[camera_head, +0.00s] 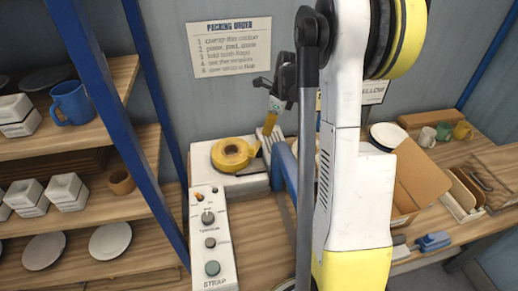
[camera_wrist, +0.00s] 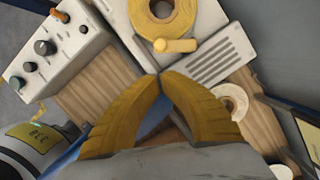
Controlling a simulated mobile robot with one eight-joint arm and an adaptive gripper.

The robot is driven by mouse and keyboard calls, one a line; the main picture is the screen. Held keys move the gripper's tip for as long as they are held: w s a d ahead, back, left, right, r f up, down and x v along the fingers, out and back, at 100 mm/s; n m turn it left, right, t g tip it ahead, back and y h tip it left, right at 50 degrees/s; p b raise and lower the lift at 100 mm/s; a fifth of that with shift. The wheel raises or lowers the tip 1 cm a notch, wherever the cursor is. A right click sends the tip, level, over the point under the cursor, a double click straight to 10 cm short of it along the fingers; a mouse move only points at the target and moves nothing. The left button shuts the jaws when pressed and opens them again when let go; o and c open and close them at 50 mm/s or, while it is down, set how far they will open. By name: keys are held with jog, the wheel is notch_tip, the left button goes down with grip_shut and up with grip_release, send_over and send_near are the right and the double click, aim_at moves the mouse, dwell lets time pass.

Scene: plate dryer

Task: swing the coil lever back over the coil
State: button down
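The yellow coil (camera_head: 230,154) lies on the white strapping unit behind the control box. It also shows at the top of the wrist view (camera_wrist: 145,22). A short yellow handle (camera_wrist: 175,45), which looks like the coil lever's grip, lies by the coil's near edge in the wrist view. In the head view a yellow piece (camera_head: 254,148) shows at the coil's right side. My gripper (camera_wrist: 161,76) has its two yellow fingers together at the tips, with nothing visible between them. It is a little short of the handle in the wrist view, apart from it.
A control box (camera_head: 212,240) with knobs stands left of the coil. A grey slotted plate (camera_wrist: 222,55) lies right of it. A blue bar (camera_head: 285,165) rises below my gripper. Shelves with dishes stand left, and an open carton (camera_head: 425,175) stands right.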

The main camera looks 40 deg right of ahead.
jog(key=b, duration=0.1)
send_near(254, 157)
notch_tip(254, 157, down, 5)
jog(key=shift+w+d+f, duration=0.15)
jog(key=shift+f, duration=0.05)
jog(key=shift+w+a+m+b, duration=0.35)
jog(key=shift+a+m+b, duration=0.3)
jog(key=shift+m, duration=0.25)
dwell(0.6)
